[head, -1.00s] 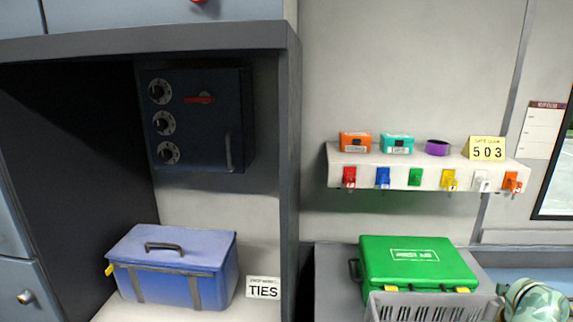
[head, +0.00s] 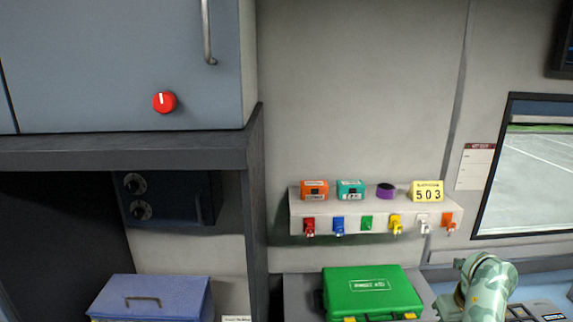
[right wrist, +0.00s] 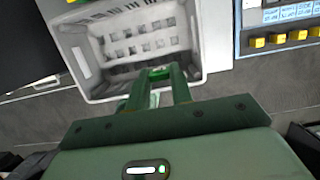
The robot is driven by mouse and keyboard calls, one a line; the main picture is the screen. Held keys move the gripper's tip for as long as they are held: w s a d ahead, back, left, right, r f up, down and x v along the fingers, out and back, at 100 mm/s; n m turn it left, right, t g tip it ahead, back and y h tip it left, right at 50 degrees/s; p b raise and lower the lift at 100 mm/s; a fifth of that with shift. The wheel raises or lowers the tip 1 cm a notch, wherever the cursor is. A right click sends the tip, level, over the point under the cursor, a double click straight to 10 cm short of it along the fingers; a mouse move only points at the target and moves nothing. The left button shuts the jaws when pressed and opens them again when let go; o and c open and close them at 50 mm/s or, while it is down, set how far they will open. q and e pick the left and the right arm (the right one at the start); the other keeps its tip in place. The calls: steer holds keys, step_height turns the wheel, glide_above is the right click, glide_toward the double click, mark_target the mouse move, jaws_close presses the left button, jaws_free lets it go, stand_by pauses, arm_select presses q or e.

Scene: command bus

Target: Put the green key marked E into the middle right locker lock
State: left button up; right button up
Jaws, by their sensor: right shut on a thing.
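In the right wrist view, my right gripper (right wrist: 160,78) is shut on a small green thing (right wrist: 159,72), seemingly the green key. Most of it is hidden between the fingers, and no letter can be read. The gripper is over a grey crate. In the head view, my right arm shows at the lower right, with its gripper out of sight. The green place (head: 366,222) on the key rack shows no clear key hanging. I cannot make out the middle right locker lock. My left gripper is not in view.
The key rack (head: 470,212) holds several other coloured keys, with small boxes and a yellow 503 sign (head: 427,191) on top. A green first-aid case (head: 370,290) stands below. An overhead cabinet (head: 100,60) has a red knob (head: 164,102). The grey crate (right wrist: 213,40) looks empty.

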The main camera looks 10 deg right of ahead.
step_height(320, 180, up, 12)
steer(key=p, duration=1)
steer(key=shift+f, duration=0.25)
